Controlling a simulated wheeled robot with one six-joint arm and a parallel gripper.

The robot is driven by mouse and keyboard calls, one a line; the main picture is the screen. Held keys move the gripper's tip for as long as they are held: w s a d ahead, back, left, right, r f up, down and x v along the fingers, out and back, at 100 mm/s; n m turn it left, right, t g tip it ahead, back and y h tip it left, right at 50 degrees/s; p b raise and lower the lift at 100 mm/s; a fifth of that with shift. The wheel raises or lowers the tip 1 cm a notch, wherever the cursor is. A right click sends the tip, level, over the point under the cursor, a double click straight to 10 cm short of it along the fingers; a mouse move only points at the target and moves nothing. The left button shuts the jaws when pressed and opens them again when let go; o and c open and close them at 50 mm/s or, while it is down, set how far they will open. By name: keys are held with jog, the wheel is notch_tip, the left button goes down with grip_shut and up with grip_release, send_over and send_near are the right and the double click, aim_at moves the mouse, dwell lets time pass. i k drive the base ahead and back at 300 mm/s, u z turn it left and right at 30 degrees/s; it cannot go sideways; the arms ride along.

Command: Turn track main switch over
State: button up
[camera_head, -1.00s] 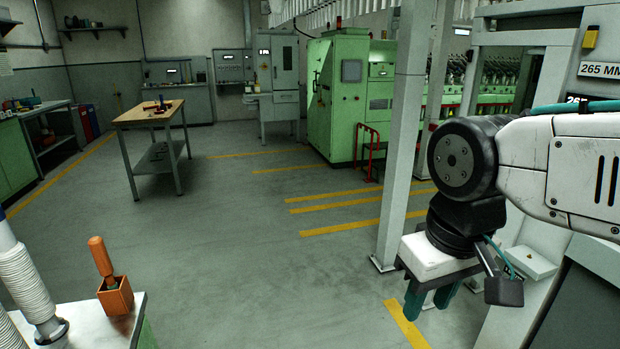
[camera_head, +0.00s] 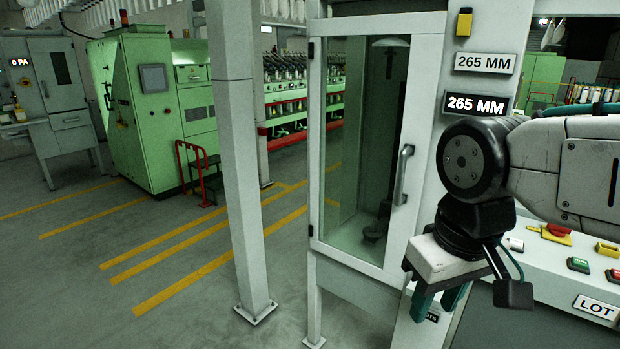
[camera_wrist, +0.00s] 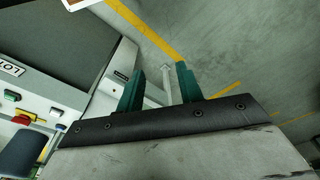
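My gripper (camera_head: 437,300) hangs fingers down at the lower right of the head view, left of a control panel. In the wrist view my gripper (camera_wrist: 158,68) has its two teal fingers apart, with only floor and a post behind the gap. The panel (camera_head: 545,278) carries a red knob on a yellow plate (camera_head: 557,231), a green button (camera_head: 578,264), a red button (camera_head: 613,275) and a yellow part (camera_head: 607,249). I cannot tell which control, if any, is the track main switch. My arm hides part of the panel.
A glass-doored cabinet (camera_head: 395,250) with a handle stands left of my arm. A grey post (camera_head: 240,150) stands left of it. Green machines (camera_head: 140,110) are at the back left. A "LOT" label (camera_head: 596,307) is on the panel. The floor at left is clear.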

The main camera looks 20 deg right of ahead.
aim_at(556, 230)
jog(key=z, duration=1.05)
jog(key=i, duration=0.95)
jog(key=z, duration=0.25)
